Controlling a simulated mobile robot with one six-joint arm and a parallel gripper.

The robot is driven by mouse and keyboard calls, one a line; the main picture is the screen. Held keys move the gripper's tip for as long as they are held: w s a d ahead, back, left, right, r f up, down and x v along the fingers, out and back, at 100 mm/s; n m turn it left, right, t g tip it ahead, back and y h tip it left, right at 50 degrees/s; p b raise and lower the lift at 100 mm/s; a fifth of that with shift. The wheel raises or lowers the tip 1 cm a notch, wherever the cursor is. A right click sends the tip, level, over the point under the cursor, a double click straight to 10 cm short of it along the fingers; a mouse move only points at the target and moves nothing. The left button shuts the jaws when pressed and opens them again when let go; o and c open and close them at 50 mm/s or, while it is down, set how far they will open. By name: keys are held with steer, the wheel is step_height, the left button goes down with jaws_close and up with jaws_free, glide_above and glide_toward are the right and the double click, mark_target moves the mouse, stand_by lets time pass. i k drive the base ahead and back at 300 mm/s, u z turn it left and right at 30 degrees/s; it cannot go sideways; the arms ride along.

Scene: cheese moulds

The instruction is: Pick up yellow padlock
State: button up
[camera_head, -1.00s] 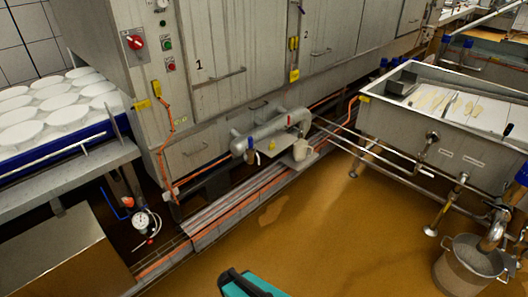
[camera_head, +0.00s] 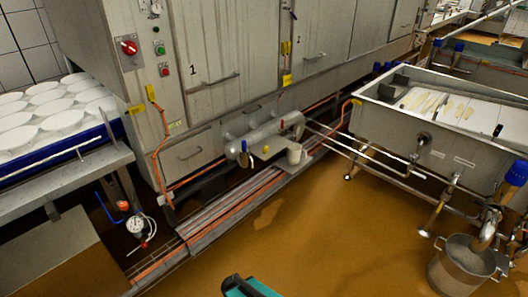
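Several small yellow items hang on the grey cabinet front, and I cannot tell for certain which is a padlock. One yellow piece (camera_head: 287,80) sits low at the seam between the doors marked 1 and 2. A smaller yellow piece (camera_head: 286,47) is above it on the same seam. Another yellow piece (camera_head: 151,92) is at the left, at the top of an orange cable, beside a yellow block (camera_head: 135,109). My gripper is not visible. A teal and black part at the bottom centre appears to be mine, and it is well apart from all the yellow items.
A table with white round moulds (camera_head: 63,122) stands at left. A steel basin (camera_head: 440,115) on legs is at right, with a bucket (camera_head: 440,281) at lower right. A horizontal cylinder (camera_head: 265,140) and pipes run low along the cabinet. The brown floor (camera_head: 330,230) between is mostly clear.

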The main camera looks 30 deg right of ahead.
mark_target(265, 150)
steer(key=z, duration=0.05)
steer(key=i, duration=0.9)
